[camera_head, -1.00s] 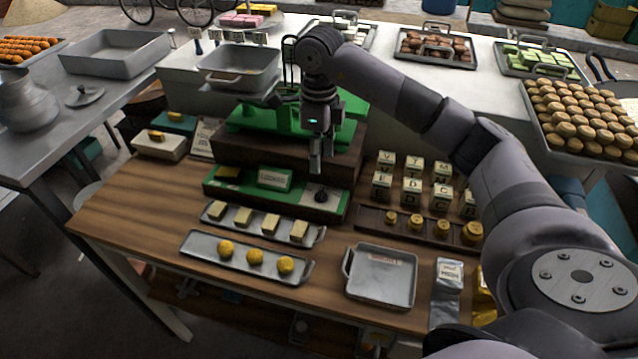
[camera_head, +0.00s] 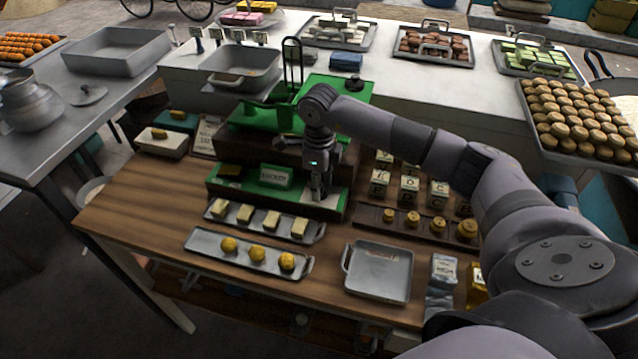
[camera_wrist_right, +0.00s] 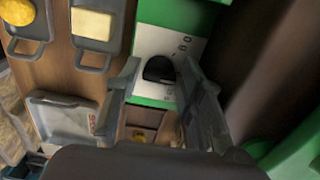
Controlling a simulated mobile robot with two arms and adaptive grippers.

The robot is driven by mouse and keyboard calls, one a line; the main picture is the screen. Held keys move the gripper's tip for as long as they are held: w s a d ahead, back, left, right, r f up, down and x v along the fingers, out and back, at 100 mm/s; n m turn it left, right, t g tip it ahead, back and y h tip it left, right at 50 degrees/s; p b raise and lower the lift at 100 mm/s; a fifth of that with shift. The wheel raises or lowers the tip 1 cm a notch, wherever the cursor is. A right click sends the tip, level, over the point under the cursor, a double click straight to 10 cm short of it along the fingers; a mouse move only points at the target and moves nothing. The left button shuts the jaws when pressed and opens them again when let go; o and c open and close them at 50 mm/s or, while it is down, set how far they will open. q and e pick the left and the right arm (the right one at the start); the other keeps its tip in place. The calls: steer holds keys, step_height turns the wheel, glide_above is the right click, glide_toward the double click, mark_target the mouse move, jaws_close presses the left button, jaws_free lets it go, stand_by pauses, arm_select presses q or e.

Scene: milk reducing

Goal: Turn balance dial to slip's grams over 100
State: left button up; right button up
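The green balance (camera_head: 275,125) stands at the back of the wooden table, with a green front panel (camera_head: 222,190) at its foot. The dial is a black knob (camera_wrist_right: 159,69) on a white scale plate (camera_wrist_right: 172,42) in the right wrist view; some printed numbers show but are mostly too blurred to read. My right gripper (camera_head: 319,196) points down over the dial and hides it in the head view. In the wrist view its fingers (camera_wrist_right: 163,82) are apart, one on each side of the knob; contact cannot be told. A paper slip (camera_head: 207,135) leans left of the balance, its writing unreadable. My left gripper is not in view.
Lettered blocks (camera_head: 409,188) and a rack of brass weights (camera_head: 413,217) stand right of the dial. Trays of butter pieces (camera_head: 263,231) and yellow balls (camera_head: 212,250) lie in front. An empty grey tray (camera_head: 378,272) sits at front right.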

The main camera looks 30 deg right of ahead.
steer(key=c, duration=0.7)
steer(key=shift+w+f+n+b, duration=0.1)
steer(key=shift+f+n+b, duration=0.05)
steer(key=shift+n+b, duration=0.65)
steer(key=n+b, duration=0.7)
steer(key=shift+s+n+b, duration=0.2)
steer(key=shift+n+b, duration=0.8)
steer(key=shift+n, duration=0.7)
steer(key=shift+r, duration=0.2)
